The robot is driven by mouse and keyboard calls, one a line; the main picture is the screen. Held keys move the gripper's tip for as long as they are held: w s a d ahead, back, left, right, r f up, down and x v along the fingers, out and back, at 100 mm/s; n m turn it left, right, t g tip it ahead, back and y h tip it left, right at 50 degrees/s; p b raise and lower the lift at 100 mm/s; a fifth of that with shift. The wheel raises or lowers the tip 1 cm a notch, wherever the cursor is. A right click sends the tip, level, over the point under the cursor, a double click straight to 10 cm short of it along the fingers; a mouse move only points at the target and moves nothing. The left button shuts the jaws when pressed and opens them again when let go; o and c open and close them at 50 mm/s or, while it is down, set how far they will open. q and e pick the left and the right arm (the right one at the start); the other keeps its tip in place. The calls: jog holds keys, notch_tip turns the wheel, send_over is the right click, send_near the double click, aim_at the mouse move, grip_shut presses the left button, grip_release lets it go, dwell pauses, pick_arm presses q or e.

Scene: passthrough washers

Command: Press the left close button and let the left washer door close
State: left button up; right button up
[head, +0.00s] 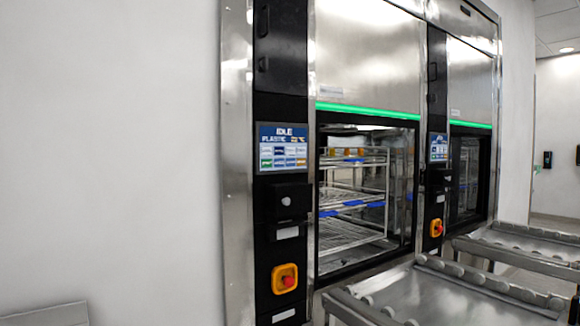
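The left washer (368,62) stands in the middle of the view, with a green light strip (367,110) under its steel upper panel. Its window-like opening shows a wire rack (350,200) with several shelves inside; I cannot tell whether a glass door covers it. On its black control column, a touch screen (283,148) reads "IDLE" above several coloured tiles. Below it is a dark box with a small round white button (286,201), then a red emergency stop (285,279) on an orange-yellow plate. No label marks a close button legibly. Neither gripper is in view.
The right washer (470,75) stands beyond, with its own screen (438,147) and red stop (436,228). Steel roller tables (430,292) jut out before both washers. A blank white wall (110,150) fills the left. A grey surface (45,315) shows at the bottom left.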

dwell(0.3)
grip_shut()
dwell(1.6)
